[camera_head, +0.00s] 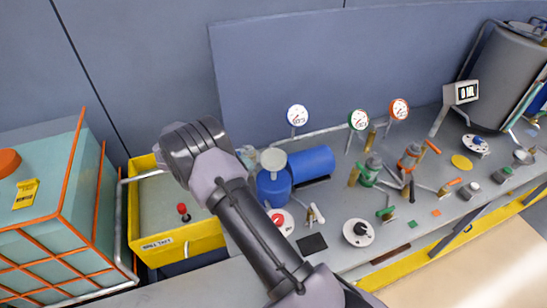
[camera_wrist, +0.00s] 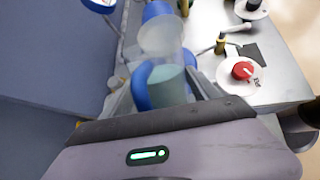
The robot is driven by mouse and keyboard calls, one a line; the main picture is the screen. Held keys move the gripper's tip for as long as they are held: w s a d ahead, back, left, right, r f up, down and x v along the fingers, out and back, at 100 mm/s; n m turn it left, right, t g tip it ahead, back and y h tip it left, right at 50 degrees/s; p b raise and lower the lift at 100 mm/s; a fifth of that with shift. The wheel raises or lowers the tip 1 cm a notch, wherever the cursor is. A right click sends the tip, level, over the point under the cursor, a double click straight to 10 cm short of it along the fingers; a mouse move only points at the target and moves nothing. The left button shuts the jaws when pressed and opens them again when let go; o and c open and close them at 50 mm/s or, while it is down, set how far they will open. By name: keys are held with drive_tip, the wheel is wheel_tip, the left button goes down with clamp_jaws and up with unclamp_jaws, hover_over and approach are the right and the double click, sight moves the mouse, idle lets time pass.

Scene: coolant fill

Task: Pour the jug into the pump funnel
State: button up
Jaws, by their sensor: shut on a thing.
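My gripper (camera_wrist: 163,92) is shut on the jug (camera_wrist: 167,86), a small pale vessel with teal colour, held between the two fingers in the wrist view. In the head view the jug (camera_head: 246,154) shows only in part, just right of my wrist, which hides the fingers. The pump (camera_head: 274,186) is a blue body with a pale round funnel (camera_head: 273,159) on top, close to the right of the jug. In the wrist view the translucent funnel (camera_wrist: 160,38) lies just beyond the jug. I cannot tell whether they touch. No stream of liquid is visible.
A blue horizontal cylinder (camera_head: 311,161) lies behind the pump. A red-knob dial (camera_head: 279,220) and a black-knob dial (camera_head: 358,232) sit in front. Gauges (camera_head: 298,116) stand behind. A yellow bin (camera_head: 190,242) and an orange-framed tank (camera_head: 40,215) are at left.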

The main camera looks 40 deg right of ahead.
sight(240, 154)
drive_tip(key=shift+s+d+r+y+p, duration=0.1)
drive_tip(key=shift+d+r+y+p, duration=0.1)
drive_tip(key=shift+r+y+p, duration=0.35)
drive_tip(key=shift+d+r+y+p, duration=0.2)
drive_tip(key=shift+r+y+p, duration=0.25)
drive_tip(key=shift+y, duration=0.2)
idle(1.0)
drive_tip(key=shift+r+t, duration=0.2)
drive_tip(key=shift+t, duration=0.1)
drive_tip(key=shift+s+d+r+y+p, duration=0.1)
drive_tip(key=shift+d+r+y+p, duration=0.15)
drive_tip(key=shift+r+y+p, duration=0.5)
idle(1.2)
drive_tip(key=shift+f+y, duration=0.25)
